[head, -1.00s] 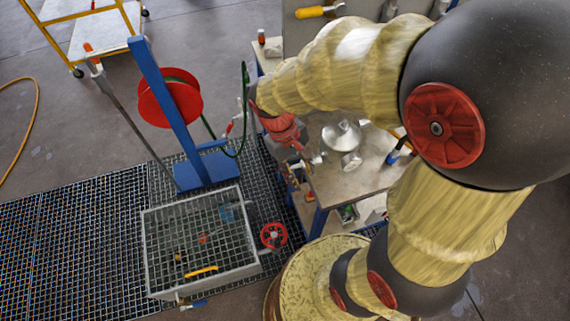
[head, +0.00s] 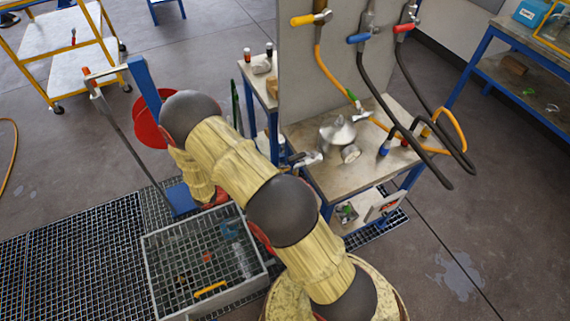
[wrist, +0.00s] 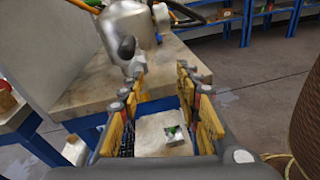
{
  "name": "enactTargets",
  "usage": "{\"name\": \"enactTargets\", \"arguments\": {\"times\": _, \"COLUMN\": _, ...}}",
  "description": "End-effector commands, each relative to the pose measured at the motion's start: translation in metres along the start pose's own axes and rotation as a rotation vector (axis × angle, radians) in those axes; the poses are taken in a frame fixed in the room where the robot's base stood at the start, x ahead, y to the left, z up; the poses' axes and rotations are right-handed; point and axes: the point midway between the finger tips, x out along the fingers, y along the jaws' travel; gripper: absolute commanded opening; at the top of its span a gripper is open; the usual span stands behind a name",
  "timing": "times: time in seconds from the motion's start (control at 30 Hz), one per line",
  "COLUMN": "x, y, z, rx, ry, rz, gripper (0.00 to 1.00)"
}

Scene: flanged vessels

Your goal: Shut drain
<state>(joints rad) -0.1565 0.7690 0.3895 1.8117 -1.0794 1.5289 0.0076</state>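The silver vessel (head: 338,133) stands on the worktable, with a round flanged port (head: 350,154) facing front. A grey fitting with a handle (head: 306,160) sticks out at the table's front left edge; I take it for the drain, but its position is unclear. In the head view my arm hides the gripper.
The worktable (head: 385,122) has a blue frame and a lower shelf. A panel (head: 325,75) behind it carries coloured valve handles, with hoses hanging at right. A grated basin (head: 163,272) lies front left.

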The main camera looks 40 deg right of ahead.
Motion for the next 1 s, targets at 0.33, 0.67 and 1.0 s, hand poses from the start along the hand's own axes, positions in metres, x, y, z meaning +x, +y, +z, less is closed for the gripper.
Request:
{"name": "enactTargets", "arguments": {"times": 0.33, "x": -0.001, "y": 0.040, "z": 0.033, "rx": 0.031, "ry": -0.108, "rz": 0.107, "gripper": 0.34}}
{"name": "enactTargets", "arguments": {"times": 0.67, "x": 0.048, "y": 0.044, "z": 0.037, "rx": 0.032, "ry": -0.106, "rz": 0.104, "gripper": 0.34}}
{"name": "enactTargets", "arguments": {"times": 1.0, "x": 0.069, "y": 0.046, "z": 0.040, "rx": 0.032, "ry": -0.105, "rz": 0.106, "gripper": 0.34}}
